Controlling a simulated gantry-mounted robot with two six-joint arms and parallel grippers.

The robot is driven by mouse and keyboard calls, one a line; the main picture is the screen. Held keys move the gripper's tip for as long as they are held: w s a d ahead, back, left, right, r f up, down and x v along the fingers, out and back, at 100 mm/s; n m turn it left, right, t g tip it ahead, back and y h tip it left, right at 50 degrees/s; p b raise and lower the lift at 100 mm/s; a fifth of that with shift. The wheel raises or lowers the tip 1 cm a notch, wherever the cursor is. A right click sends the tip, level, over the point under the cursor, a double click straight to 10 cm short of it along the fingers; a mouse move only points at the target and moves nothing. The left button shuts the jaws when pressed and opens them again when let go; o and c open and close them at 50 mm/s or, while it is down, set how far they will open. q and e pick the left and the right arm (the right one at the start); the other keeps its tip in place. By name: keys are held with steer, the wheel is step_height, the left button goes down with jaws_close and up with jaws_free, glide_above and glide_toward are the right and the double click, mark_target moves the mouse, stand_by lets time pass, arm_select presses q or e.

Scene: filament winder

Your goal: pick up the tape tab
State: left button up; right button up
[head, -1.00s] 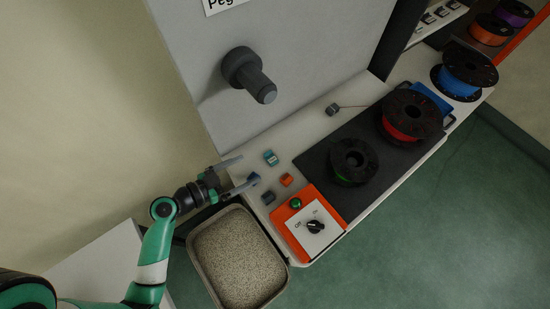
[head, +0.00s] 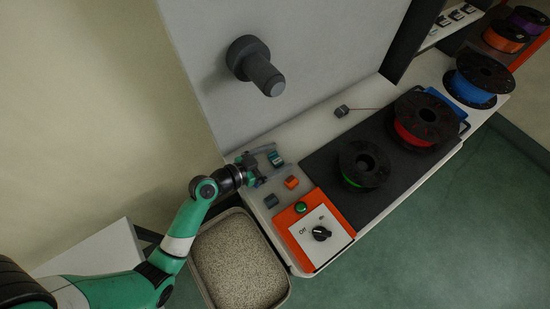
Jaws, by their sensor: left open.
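Three small tab-like pieces lie on the pale worktop: a teal one (head: 276,158), an orange one (head: 291,182) and a dark grey-blue one (head: 271,201). I cannot tell which of them is the tape tab. My left gripper (head: 267,166) is open at the worktop's left end. Its fingers point right, and the teal piece sits close by its fingertips. I cannot tell whether they touch. The orange piece is apart, just beyond the lower finger. My right gripper is out of view.
An orange control box (head: 302,247) with a green button and a black knob stands below the tabs. A speckled tray (head: 194,262) is at the left end. Black spools with green (head: 364,165) and red (head: 425,117) filament stand right. A grey peg (head: 258,70) juts from the panel.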

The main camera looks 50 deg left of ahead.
arm_select(q)
steer(key=c, duration=1.4)
steer(key=shift+r, duration=0.1)
